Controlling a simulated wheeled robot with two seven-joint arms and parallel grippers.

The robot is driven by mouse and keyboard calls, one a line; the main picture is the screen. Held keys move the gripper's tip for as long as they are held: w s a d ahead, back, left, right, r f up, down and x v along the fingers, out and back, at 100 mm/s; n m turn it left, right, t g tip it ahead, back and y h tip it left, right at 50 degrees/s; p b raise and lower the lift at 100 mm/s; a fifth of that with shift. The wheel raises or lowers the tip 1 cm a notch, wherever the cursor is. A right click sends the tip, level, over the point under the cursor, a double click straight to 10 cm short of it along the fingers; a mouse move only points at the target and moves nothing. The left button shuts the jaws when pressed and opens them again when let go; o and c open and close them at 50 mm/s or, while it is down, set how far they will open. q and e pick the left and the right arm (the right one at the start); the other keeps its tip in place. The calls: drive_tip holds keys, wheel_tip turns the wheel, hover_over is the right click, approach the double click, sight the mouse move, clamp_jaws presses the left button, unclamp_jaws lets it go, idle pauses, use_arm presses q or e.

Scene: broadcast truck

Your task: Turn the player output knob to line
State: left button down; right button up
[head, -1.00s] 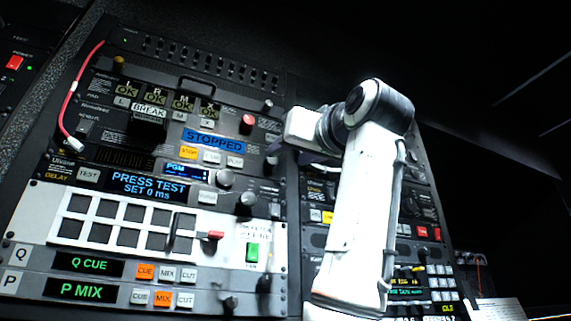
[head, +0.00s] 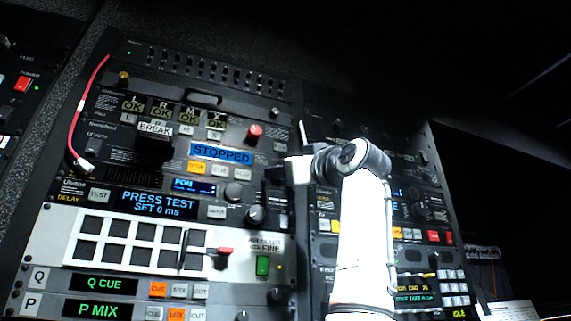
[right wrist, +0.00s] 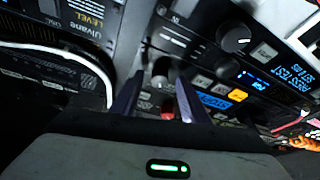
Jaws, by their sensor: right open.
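The player panel with the blue STOPPED display (head: 222,153) is in the middle of the rack in the head view; the display also shows in the right wrist view (right wrist: 215,101). My right gripper (head: 272,174) reaches in from the right at the panel's right edge. In the right wrist view its two dark fingers (right wrist: 160,80) are open, with a dark round knob (right wrist: 162,68) showing between their tips. This seems to be the player output knob; its label and pointer are unreadable.
A red knob (head: 255,131) sits above on the same panel. Grey knobs (head: 234,190) and (head: 254,214) belong to the delay unit below. A red cable (head: 75,120) hangs at the left. A white cable (right wrist: 85,58) curves beside the fingers in the right wrist view.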

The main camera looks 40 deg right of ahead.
use_arm(q)
drive_tip(key=shift+s, duration=0.2)
use_arm(e)
drive_tip(key=shift+w, duration=0.2)
drive_tip(key=shift+c, duration=0.2)
clamp_jaws()
use_arm(q)
drive_tip(key=shift+s, duration=0.1)
drive_tip(key=shift+f, duration=0.1)
use_arm(e)
drive_tip(key=shift+m, duration=0.4)
drive_tip(key=shift+w+a+r+m+g+h, duration=0.15)
drive_tip(key=shift+m+g+h, duration=1)
drive_tip(key=shift+m, duration=2.15)
drive_tip(key=shift+s+a+m+g+h, duration=0.1)
drive_tip(key=shift+a+m+g+h, duration=0.25)
drive_tip(key=shift+m+h, duration=2.25)
drive_tip(key=shift+w+a+r+m+g+h, duration=0.15)
drive_tip(key=shift+m+g+h, duration=0.65)
drive_tip(key=shift+m, duration=3.2)
drive_tip(key=shift+f, duration=0.1)
drive_tip(key=shift+o, duration=0.2)
unclamp_jaws()
